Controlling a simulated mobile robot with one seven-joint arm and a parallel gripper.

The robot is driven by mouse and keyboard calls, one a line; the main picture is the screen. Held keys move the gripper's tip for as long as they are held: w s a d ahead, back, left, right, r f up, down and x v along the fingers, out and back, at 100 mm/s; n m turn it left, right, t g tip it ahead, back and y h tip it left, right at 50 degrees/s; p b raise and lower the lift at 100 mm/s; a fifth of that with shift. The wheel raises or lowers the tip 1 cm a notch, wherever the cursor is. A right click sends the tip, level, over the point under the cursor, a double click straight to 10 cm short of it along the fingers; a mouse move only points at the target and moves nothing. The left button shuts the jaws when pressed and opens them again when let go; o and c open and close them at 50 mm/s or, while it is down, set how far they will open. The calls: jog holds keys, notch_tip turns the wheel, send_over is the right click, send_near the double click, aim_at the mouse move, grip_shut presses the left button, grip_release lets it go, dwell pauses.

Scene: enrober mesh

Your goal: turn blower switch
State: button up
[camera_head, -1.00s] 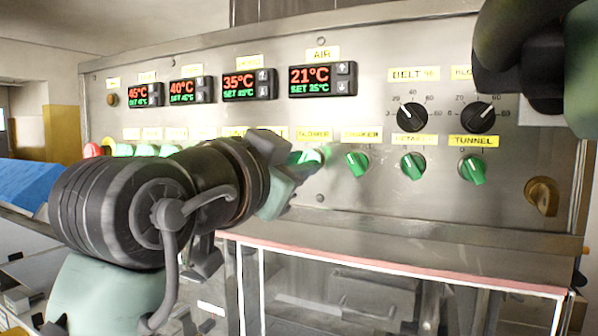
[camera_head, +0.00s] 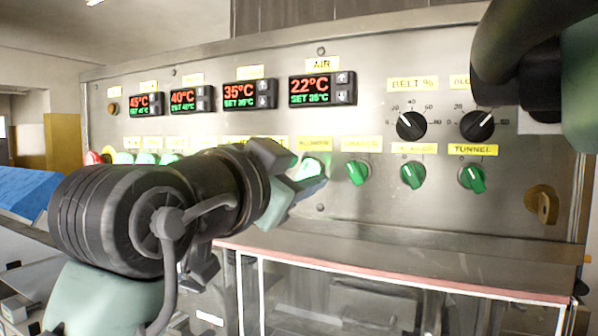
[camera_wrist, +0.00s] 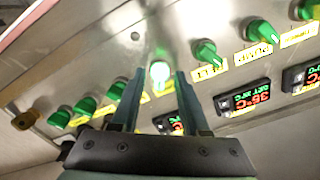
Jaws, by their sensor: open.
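The blower switch (camera_head: 311,168) is a rotary knob glowing bright pale green, under a yellow label on the steel control panel (camera_head: 400,225). In the wrist view the glowing knob (camera_wrist: 159,72) sits between the tips of my two fingers, slightly beyond them. My gripper (camera_head: 290,188) is just left of and below the knob in the head view, its fingers apart. In the wrist view my gripper (camera_wrist: 159,78) is open and holds nothing. I cannot tell whether a finger touches the knob. The knob's exact pointer angle is washed out by its glow.
Unlit green knobs stand close to the right, the nearest (camera_head: 357,172) and the tunnel knob (camera_head: 471,177). Black belt dial (camera_head: 411,126) and temperature displays, with air (camera_head: 322,89) at 22°C, are above. A clear-windowed cover (camera_head: 380,268) juts out below the panel.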

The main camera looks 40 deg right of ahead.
jog(key=b+v, duration=0.3)
jog(key=v, duration=1)
jog(key=shift+b, duration=0.3)
